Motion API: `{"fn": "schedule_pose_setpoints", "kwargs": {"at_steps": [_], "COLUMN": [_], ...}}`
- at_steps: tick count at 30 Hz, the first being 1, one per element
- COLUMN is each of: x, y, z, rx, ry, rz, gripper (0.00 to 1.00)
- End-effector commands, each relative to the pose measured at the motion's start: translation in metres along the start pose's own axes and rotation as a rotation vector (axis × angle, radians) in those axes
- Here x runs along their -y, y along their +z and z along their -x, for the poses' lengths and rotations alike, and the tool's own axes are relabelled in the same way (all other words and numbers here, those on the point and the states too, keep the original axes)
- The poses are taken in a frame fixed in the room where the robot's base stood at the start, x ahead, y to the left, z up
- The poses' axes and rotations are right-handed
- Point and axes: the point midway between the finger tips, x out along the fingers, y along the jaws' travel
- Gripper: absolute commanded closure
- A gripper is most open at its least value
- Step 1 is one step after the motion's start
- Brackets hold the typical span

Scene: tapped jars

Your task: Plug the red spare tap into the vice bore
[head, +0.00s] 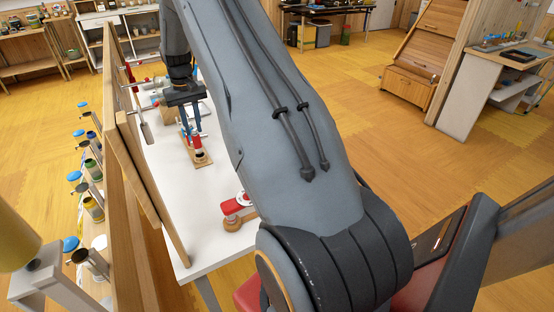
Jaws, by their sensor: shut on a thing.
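My gripper (192,130) points down over a white table, with its blue fingers together. A small red piece (195,144) shows at the fingertips, apparently the red spare tap, above a narrow wooden board (203,162). Whether the red piece touches the board or a dark round part on it is too small to tell. A second red piece with a white and red top (236,204) sits on a wooden base nearer me, partly hidden by my arm. I cannot make out the vice bore for certain.
The white table (178,185) has bare room left of the boards. A tall wooden panel (140,165) with metal fittings (150,84) runs along its left edge. Jars with blue lids (76,177) stand beyond the panel. My arm hides the table's right side.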

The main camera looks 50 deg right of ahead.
Motion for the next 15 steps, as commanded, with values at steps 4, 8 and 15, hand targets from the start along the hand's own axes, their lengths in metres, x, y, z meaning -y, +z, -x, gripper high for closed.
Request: {"fn": "schedule_pose_setpoints", "kwargs": {"at_steps": [4,8,15], "x": [0.0,0.0,0.0], "y": [-0.001,-0.001,-0.001], "z": [0.005,0.015,0.037], "rx": [-0.003,-0.004,-0.004], "ry": [0.0,0.0,0.0], "rz": [0.0,0.0,0.0], "gripper": [1.0,1.0,1.0]}}
